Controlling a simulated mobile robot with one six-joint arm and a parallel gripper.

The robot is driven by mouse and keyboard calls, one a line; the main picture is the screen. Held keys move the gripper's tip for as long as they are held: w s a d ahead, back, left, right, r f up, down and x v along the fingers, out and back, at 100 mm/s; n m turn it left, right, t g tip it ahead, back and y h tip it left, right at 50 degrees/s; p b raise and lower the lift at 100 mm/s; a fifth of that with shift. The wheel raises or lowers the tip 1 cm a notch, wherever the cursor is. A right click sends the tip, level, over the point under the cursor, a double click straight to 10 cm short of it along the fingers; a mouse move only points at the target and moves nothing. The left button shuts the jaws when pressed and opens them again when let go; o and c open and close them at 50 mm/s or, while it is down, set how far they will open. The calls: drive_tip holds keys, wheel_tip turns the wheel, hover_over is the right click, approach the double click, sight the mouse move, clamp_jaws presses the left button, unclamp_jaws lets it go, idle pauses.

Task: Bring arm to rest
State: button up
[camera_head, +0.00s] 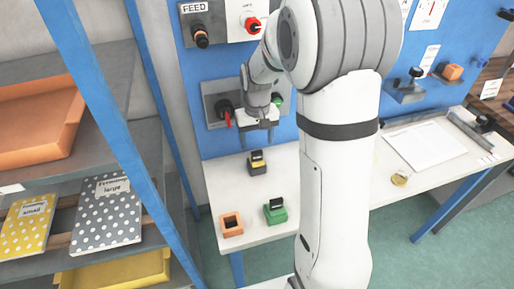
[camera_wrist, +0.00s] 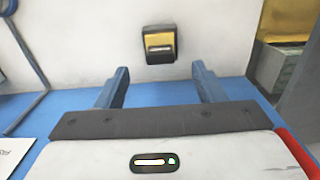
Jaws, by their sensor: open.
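My gripper (camera_head: 258,117) is in front of the blue panel (camera_head: 290,75), above the back of the white table, in the head view. In the wrist view my gripper (camera_wrist: 158,88) shows two dark blue fingers spread apart with nothing between them. A black and yellow block (camera_wrist: 159,45) lies beyond the fingertips in the wrist view, apart from them. The same block (camera_head: 257,163) stands on the white table in the head view, below my gripper. My arm rises through the middle of the head view and hides part of the table and panel.
A shelf with an orange tray (camera_head: 40,125) and dotted packets (camera_head: 107,212) stands left, behind blue posts.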

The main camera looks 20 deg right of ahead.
drive_tip(key=shift+r, duration=0.2)
drive_tip(key=shift+s+r, duration=0.15)
drive_tip(key=s+r+t, duration=0.1)
drive_tip(key=s+r, duration=0.2)
drive_tip(key=s, duration=0.4)
drive_tip(key=s+r+t, duration=0.1)
drive_tip(key=s+r, duration=0.2)
drive_tip(key=s, duration=0.4)
drive_tip(key=s+a+r+t, duration=0.1)
drive_tip(key=s+r, duration=0.2)
drive_tip(key=s, duration=0.4)
